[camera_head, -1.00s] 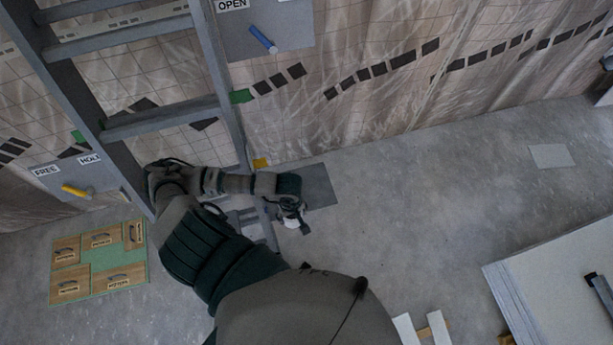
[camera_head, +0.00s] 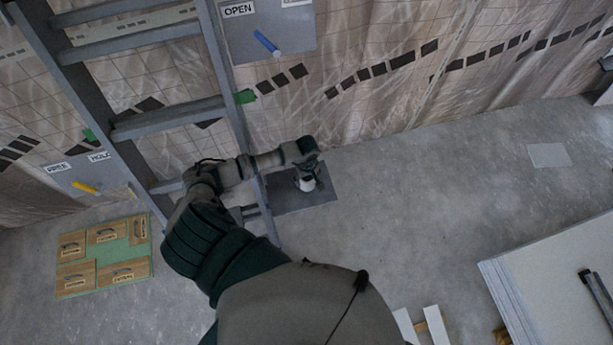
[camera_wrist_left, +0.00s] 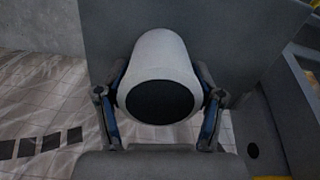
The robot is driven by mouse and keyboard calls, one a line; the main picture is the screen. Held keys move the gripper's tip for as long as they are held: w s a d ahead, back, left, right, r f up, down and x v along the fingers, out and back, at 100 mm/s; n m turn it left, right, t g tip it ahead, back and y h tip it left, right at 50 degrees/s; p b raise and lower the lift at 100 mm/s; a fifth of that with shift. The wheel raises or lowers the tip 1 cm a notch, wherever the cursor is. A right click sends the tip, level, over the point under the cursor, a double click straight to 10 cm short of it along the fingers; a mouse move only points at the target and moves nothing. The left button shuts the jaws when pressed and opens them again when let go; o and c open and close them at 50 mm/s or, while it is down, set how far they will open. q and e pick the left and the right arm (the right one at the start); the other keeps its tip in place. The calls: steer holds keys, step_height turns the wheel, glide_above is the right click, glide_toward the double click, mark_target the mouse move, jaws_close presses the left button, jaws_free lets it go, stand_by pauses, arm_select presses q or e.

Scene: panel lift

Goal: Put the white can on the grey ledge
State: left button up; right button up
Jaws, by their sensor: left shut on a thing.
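The white can (camera_head: 307,184) is held in my left gripper (camera_head: 306,172), seen over the dark grey ledge (camera_head: 322,193) beside the ladder. In the left wrist view the can (camera_wrist_left: 160,55) shows its white side and round dark end, with a finger of the gripper (camera_wrist_left: 162,100) on each side. The fingers are shut on the can. A flat grey surface behind it in that view appears to be the ledge. I cannot tell whether the can touches the ledge. My right gripper is out of view.
A grey ladder (camera_head: 123,128) stands close to the left of my left gripper. A panel with a blue handle (camera_head: 266,42) is on the wall above. Wooden blocks on a green mat (camera_head: 110,249) lie at the left. Open floor (camera_head: 430,220) lies to the right.

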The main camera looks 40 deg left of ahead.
arm_select(q)
steer(key=shift+d, duration=0.25)
steer(key=shift+f, duration=0.1)
steer(key=o, duration=1.2)
steer(key=shift+o, duration=0.8)
steer(key=shift+a, duration=0.25)
step_height(320, 180, up, 12)
steer(key=shift+r+b, duration=0.1)
steer(key=shift+b, duration=0.45)
